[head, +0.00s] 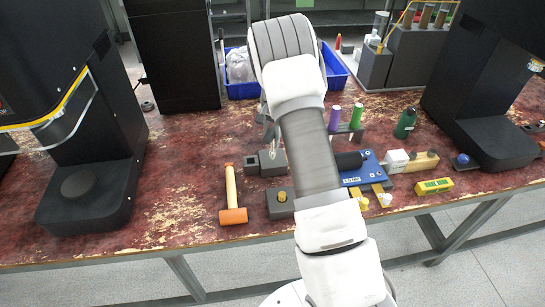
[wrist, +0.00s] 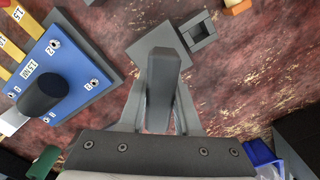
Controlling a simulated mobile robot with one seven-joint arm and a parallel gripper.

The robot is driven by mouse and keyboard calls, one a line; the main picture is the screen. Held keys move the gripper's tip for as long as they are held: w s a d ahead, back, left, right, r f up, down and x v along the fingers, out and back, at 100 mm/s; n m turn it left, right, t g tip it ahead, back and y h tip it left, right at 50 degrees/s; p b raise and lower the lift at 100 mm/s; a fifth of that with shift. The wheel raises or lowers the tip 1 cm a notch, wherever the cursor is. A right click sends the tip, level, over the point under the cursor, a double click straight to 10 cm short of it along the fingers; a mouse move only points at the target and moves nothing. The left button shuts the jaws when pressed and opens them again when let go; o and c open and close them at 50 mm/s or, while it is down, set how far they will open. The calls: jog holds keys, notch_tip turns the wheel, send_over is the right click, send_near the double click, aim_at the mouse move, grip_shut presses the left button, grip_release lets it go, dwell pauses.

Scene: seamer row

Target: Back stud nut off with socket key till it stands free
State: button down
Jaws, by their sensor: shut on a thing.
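In the wrist view my gripper (wrist: 161,102) is shut on a dark grey upright bar (wrist: 164,75), seemingly the socket key. The bar stands over a grey block (wrist: 144,48), and its lower end is hidden. I cannot see the stud nut or tell whether the key sits on it. In the head view my gripper (head: 267,120) is largely behind my own arm, above the grey block (head: 273,163).
A blue panel (head: 355,172) with a black cylinder and yellow tags lies right of the block. A mallet (head: 232,215) lies left, and a block with a brass-coloured knob (head: 281,203) stands in front. Blue bins (head: 242,90) and black machines (head: 103,190) stand around. Bare bench shows at left.

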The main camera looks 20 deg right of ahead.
jog(key=shift+f, duration=0.1)
jog(key=n, duration=0.2)
jog(key=shift+n+b, duration=0.3)
jog(key=shift+b, duration=0.05)
jog(key=shift+s+n, duration=0.1)
jog(key=shift+n, duration=0.5)
jog(key=n, duration=0.3)
jog(key=shift+n, duration=0.4)
jog(key=shift+f, duration=0.1)
jog(key=n, duration=0.3)
jog(key=shift+s+d+n, duration=0.1)
jog(key=shift+n, duration=0.2)
